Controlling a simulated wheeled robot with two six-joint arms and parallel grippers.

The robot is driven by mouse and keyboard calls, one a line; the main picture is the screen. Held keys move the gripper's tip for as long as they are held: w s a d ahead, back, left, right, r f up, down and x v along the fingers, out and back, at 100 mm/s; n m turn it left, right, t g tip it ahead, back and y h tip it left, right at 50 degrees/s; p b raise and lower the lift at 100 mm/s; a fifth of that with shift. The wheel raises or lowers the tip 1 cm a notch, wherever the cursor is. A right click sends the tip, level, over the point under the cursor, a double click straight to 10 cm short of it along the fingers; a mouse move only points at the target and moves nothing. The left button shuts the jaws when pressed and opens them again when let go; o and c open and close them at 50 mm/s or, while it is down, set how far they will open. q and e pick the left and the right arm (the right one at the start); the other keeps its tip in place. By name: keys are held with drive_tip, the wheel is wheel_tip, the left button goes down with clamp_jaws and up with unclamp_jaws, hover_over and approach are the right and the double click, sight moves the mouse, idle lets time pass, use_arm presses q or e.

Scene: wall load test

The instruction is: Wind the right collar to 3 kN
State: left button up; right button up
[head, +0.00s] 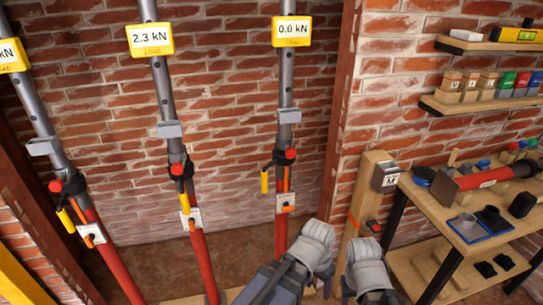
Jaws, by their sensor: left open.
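The right prop has a grey upper tube and a red lower tube (281,232). Its yellow load display (291,31) reads 0.0 kN. The right collar (282,158) is dark with a red knob, and a yellow handle (265,182) hangs at its left. My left gripper (318,242) is at the lower middle, below and right of the collar and apart from it. It is open, with nothing seen in it. My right gripper (366,268) appears at its right, low in the view; its fingers are not clear.
The middle prop's display (150,39) reads 2.3 kN; the left prop's display (12,55) is cut off by the edge. A wooden post (366,192) and a workbench (440,215) with tools stand at right, below shelves (470,103). Brick wall stands behind.

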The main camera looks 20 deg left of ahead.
sight(262, 178)
use_arm(q)
drive_tip(key=w+a+r+m+t+h+b, duration=0.1)
drive_tip(key=w+a+t+h+b, duration=0.2)
drive_tip(key=w, duration=0.5)
drive_tip(key=w+a+r+t+h+b, duration=0.1)
drive_tip(key=w+a+t+h+b, duration=0.2)
drive_tip(key=w, duration=0.5)
drive_tip(key=w+a+r+n+t+y+b, duration=0.1)
drive_tip(key=w+a+r+t, duration=0.1)
drive_tip(key=a, duration=0.5)
drive_tip(key=w+a+r+n+t+y+b, duration=0.1)
drive_tip(key=w+a+r+t+b, duration=0.1)
drive_tip(key=a, duration=0.5)
drive_tip(key=w+a+r+n+t+y+b, duration=0.1)
drive_tip(key=w+a+r+t, duration=0.2)
drive_tip(key=w+a+t, duration=0.2)
drive_tip(key=shift+a+r+n+t+y+b, duration=0.15)
drive_tip(key=shift+a+t+y+b, duration=0.05)
drive_tip(key=shift+a+t, duration=0.45)
drive_tip(key=shift+a+r+n+t+y+b, duration=0.1)
drive_tip(key=shift+a+n+t+y+b, duration=0.1)
drive_tip(key=shift+a+t, duration=0.4)
drive_tip(key=shift+s+a+r, duration=0.2)
drive_tip(key=w+d, duration=0.1)
drive_tip(key=w, duration=0.6)
drive_tip(key=shift+w+d, duration=0.35)
drive_tip(key=shift+w, duration=0.05)
use_arm(e)
wheel_tip(262, 178, down, 12)
